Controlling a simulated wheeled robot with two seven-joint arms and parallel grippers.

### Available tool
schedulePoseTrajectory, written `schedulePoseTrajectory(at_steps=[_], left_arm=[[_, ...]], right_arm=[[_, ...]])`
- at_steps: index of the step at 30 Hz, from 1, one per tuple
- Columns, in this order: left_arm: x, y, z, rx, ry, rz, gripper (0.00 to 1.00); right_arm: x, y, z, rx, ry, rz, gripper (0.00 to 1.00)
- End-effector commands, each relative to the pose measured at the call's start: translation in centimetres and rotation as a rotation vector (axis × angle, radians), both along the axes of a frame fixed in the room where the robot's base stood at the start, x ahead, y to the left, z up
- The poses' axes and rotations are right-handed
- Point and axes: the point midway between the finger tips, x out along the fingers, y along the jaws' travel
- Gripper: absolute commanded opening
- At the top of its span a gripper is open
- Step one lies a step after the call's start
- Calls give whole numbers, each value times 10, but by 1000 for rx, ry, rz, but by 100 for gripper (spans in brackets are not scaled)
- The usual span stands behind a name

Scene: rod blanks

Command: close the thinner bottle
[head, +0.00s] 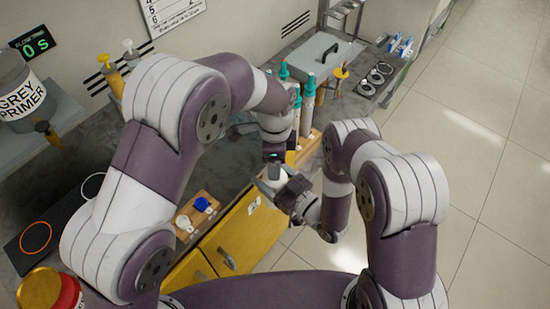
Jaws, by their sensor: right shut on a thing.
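My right gripper (277,187) is low in front of the bench edge, by the yellow cabinet. It is shut on a small pale object, which looks like a bottle but is mostly covered by the fingers. My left gripper (273,157) points down just above it, and its fingers are too hidden to tell open from shut. A blue cap (202,204) and a white cap (184,222) sit on a small wooden block at the bench's front edge. I cannot make out a label reading thinner.
Teal-topped bottles (309,88) stand in a wooden rack beyond my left gripper. A grey primer container (17,90) is at the far left. A dark mat with an orange ring (36,238) lies at left. Yellow cabinet doors (238,240) front the bench; open floor lies right.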

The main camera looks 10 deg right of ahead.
Motion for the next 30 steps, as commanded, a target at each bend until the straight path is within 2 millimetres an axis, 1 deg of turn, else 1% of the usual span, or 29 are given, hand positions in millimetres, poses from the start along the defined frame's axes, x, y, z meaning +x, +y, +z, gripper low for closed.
schedulePoseTrajectory(at_steps=[2, 5, 12, 16, 20, 30], left_arm=[[0, 0, 1, 0, 0, 0, 62], [1, -1, 11, -2, -3, 0, 62], [1, 0, 54, -3, -4, 0, 62], [1, 0, 68, -1, -1, 0, 62], [0, 0, 74, 0, 1, 0, 62], [0, 0, 75, 0, 1, 0, 62]], right_arm=[[0, 0, 0, 1, -1, 0, 0], [0, 0, 0, 1, -1, 0, 0], [0, 0, 0, 1, -1, 0, 0], [0, 0, 0, 1, -1, 0, 0], [0, 0, 0, 1, -1, 0, 0], [0, 0, 0, 1, -1, 0, 0]])
